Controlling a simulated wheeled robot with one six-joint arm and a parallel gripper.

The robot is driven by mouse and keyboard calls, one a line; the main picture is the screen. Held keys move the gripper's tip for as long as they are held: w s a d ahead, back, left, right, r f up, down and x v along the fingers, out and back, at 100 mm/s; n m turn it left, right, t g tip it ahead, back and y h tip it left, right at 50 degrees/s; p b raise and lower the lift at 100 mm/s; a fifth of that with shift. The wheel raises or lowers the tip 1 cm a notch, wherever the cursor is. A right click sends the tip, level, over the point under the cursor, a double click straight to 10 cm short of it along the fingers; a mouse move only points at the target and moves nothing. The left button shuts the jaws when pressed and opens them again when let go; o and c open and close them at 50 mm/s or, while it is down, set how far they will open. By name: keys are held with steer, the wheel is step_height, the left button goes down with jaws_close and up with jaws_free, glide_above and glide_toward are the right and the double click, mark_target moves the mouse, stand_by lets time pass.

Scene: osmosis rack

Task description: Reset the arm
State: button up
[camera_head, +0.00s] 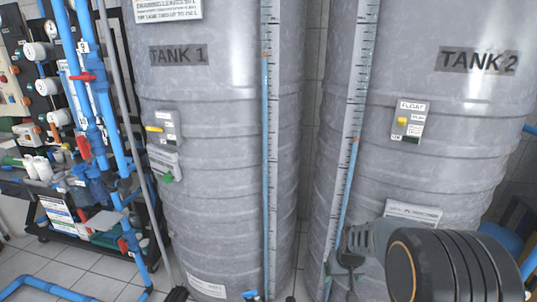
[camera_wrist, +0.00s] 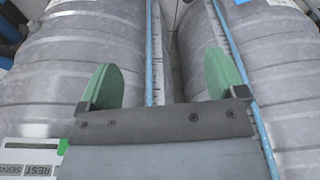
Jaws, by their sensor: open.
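In the wrist view my gripper (camera_wrist: 161,88) shows as two green fingers set well apart, with nothing between them. It is open and empty. Beyond the fingers are the two grey ribbed tanks and the narrow gap between them. In the head view my dark, ringed arm link shows at the lower right, in front of Tank 2 (camera_head: 465,130). Tank 1 (camera_head: 215,120) stands on the left.
Blue pipes with red valve handles (camera_head: 85,77) and an equipment rack (camera_head: 35,85) stand left of Tank 1. Tank 1 has a switch box (camera_head: 162,127); Tank 2 has a float switch box (camera_head: 409,121). Tiled floor (camera_head: 95,285) shows at lower left, with a blue pipe (camera_head: 50,288) along it.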

steer(key=s+a+r+p, duration=0.2)
steer(key=s+r+p, duration=0.2)
steer(key=r, duration=0.5)
steer(key=s+a+r+p, duration=0.2)
steer(key=s+r+p, duration=0.3)
steer(key=r, duration=0.5)
steer(key=s+a+r+t+p, duration=0.1)
steer(key=s+r+p, duration=0.4)
steer(key=r, duration=0.5)
steer(key=shift+s+a, duration=0.4)
steer(key=shift+s, duration=0.65)
